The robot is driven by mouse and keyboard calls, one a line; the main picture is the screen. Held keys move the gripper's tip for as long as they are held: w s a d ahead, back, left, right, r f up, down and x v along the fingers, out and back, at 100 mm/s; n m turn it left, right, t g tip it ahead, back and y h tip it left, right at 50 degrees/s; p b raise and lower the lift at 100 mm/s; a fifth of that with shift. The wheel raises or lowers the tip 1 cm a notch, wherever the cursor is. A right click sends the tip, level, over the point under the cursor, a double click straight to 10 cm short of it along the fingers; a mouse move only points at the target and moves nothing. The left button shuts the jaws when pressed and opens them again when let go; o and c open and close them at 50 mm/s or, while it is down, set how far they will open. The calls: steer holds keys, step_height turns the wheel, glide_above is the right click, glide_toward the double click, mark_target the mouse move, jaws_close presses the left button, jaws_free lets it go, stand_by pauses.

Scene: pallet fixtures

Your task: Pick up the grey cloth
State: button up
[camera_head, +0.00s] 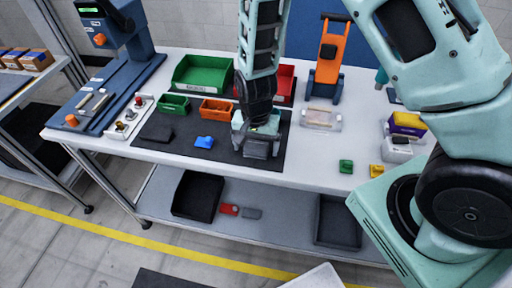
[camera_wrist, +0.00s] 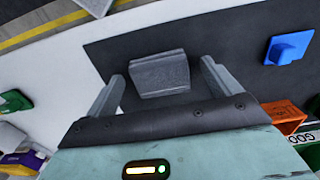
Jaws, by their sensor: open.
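A grey, folded-looking piece, which looks like the grey cloth (camera_wrist: 160,73), lies on the dark mat (camera_wrist: 120,52) in the wrist view. My gripper (camera_wrist: 163,85) is open, with one finger to each side of the grey piece and gaps between. In the head view my gripper (camera_head: 260,146) is low over the right part of the mat (camera_head: 225,156) and largely hides the grey piece. Whether the fingers reach down to its level I cannot tell.
A blue piece (camera_head: 204,142) and a flat dark piece (camera_head: 157,132) lie left on the mat. A small orange bin (camera_head: 216,108), a green bin (camera_head: 173,104) and a red bin (camera_head: 285,82) stand behind. A clear box (camera_head: 321,119) stands to the right.

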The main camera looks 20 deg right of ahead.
mark_target(256, 147)
steer(key=c, duration=1.1)
steer(key=shift+o, duration=0.2)
steer(key=shift+r, duration=0.15)
step_height(256, 147, up, 10)
steer(key=b, duration=0.1)
steer(key=shift+o, duration=0.9)
steer(key=shift+c, duration=0.4)
